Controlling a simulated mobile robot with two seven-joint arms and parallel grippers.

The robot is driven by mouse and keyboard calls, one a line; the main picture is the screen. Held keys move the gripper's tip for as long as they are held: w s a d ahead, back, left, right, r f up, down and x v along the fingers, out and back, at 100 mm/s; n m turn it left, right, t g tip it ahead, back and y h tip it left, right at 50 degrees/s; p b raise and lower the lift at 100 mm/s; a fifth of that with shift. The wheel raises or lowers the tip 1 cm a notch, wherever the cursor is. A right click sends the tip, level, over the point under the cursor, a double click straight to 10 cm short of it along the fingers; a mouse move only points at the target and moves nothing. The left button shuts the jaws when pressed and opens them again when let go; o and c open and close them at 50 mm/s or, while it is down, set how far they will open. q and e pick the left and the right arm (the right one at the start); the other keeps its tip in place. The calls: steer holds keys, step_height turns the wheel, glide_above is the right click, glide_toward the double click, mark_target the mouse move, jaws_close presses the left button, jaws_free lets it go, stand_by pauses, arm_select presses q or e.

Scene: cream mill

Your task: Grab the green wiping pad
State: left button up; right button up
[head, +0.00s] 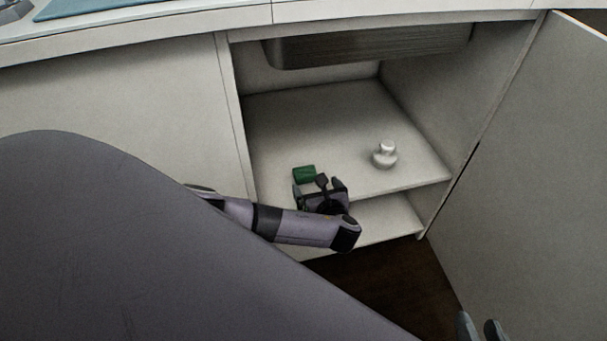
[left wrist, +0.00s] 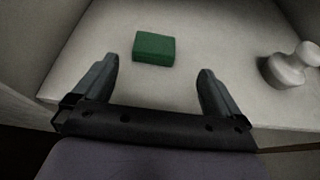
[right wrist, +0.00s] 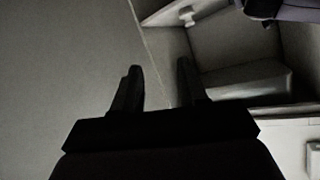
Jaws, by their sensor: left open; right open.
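The green wiping pad (head: 304,173) lies flat on the cabinet shelf (head: 340,115), near its front left part. In the left wrist view the pad (left wrist: 154,48) is a small green block just beyond the fingertips and between their lines. My left gripper (head: 318,185) is open and empty at the shelf's front edge, its fingers (left wrist: 158,66) pointing toward the pad and apart from it. My right gripper (head: 480,327) is at the bottom right of the head view; its open, empty fingers (right wrist: 158,66) also show in the right wrist view.
A white knobbed object (head: 385,155) stands on the shelf to the right of the pad; it shows in the left wrist view (left wrist: 290,66). A sink basin (head: 370,45) hangs above the shelf. The open cabinet door (head: 535,170) is on the right. The shelf behind the pad is clear.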

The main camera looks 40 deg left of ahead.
mark_target(307, 177)
arm_select(q)
steer(key=b+x, duration=0.1)
steer(key=x, duration=0.1)
steer(key=b+x, duration=0.2)
steer(key=x, duration=0.1)
steer(key=shift+s+a+f, duration=0.2)
steer(key=shift+a, duration=0.25)
steer(key=shift+w+a, duration=0.3)
steer(key=shift+a, duration=0.05)
arm_select(e)
steer(key=shift+w+a+f+m+y, duration=0.2)
steer(key=shift+a+y, duration=0.25)
steer(key=shift+a, duration=0.15)
steer(key=shift+w+a+f+m+y, duration=0.1)
steer(key=shift+a+f+y, duration=0.05)
steer(key=shift+a+y, duration=0.4)
arm_select(q)
steer(key=c, duration=1.1)
